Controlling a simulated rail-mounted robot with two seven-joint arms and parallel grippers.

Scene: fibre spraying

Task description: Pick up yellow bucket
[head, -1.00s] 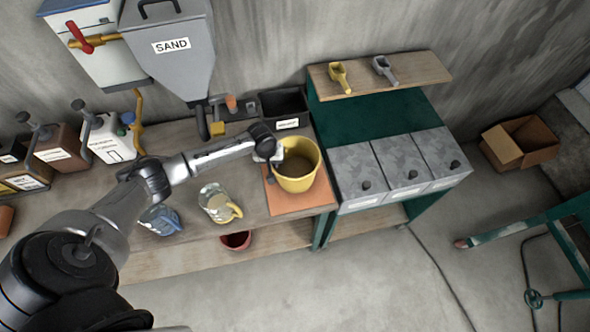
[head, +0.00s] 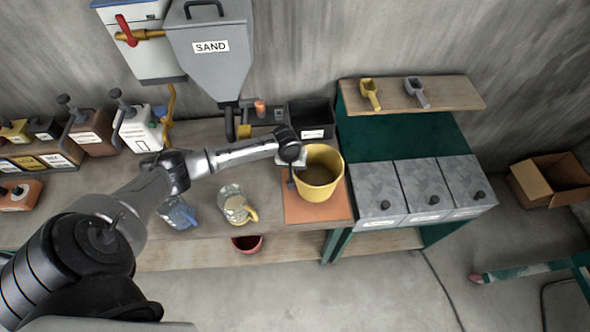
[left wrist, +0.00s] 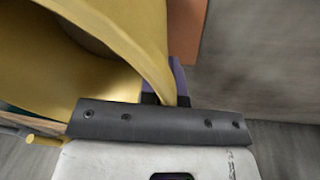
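The yellow bucket (head: 329,188) stands upright over an orange mat (head: 303,212) at the right end of the workbench. In the head view I cannot tell whether it is resting on the mat or slightly above it. My left gripper (head: 291,171) is at the bucket's left side. In the left wrist view, the bucket's wall (left wrist: 105,30) runs down between the fingers of my left gripper (left wrist: 166,92), which are close around it. The fingertips are partly hidden by the wall. My right gripper is not in view.
A glass jug (head: 232,203) and a blue jug (head: 177,213) stand under and near my left arm. A black bin (head: 311,118) is behind the bucket. Lidded grey bins (head: 425,190) stand close on the right. A sand hopper (head: 212,60) hangs above the bench.

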